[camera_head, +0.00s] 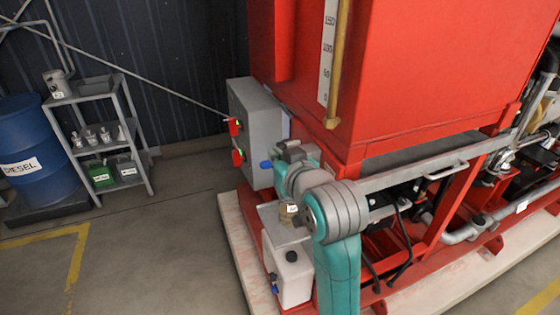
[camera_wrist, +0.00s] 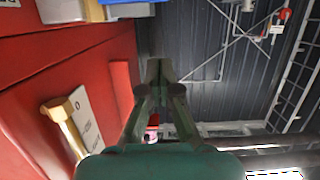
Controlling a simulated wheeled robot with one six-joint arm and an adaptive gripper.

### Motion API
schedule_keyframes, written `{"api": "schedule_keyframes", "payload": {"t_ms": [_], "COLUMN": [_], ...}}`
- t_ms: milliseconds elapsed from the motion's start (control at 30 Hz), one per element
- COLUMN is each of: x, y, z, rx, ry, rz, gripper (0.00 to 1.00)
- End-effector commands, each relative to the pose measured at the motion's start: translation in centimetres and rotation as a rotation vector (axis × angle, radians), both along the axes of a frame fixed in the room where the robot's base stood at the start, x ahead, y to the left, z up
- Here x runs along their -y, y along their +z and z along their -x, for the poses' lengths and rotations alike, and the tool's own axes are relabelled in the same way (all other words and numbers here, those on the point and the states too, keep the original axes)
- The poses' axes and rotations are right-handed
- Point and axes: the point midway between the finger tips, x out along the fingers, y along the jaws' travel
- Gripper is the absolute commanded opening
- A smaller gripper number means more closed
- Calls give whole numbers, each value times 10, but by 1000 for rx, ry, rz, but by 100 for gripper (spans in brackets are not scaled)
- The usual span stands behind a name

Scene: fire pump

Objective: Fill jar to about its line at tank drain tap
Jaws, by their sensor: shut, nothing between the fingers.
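The red tank (camera_head: 430,70) fills the upper right of the head view. A blue tap handle (camera_head: 266,165) shows low beside it, just left of my wrist. A small jar-like vessel (camera_head: 287,217) with a white label and brownish tone stands on a grey ledge below my wrist, partly hidden by my arm; its fill line cannot be made out. My gripper (camera_wrist: 160,68) is shut and empty in the wrist view, its fingers together in front of the dark wall. In the head view the gripper is close to the tap, but contact cannot be told.
A grey box (camera_head: 258,130) with red and green switches is behind the tap. A white container (camera_head: 290,275) sits below the ledge. A shelf (camera_head: 100,92) with bottles and trays and a blue diesel drum (camera_head: 30,150) stand left. The floor between is clear.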

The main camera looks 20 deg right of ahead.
Motion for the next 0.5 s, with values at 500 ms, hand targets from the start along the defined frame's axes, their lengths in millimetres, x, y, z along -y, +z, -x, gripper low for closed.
{"api": "schedule_keyframes", "payload": {"t_ms": [500], "x": [0], "y": [-42], "z": [-59], "rx": [-2], "ry": [0], "rz": [0], "gripper": [0]}}
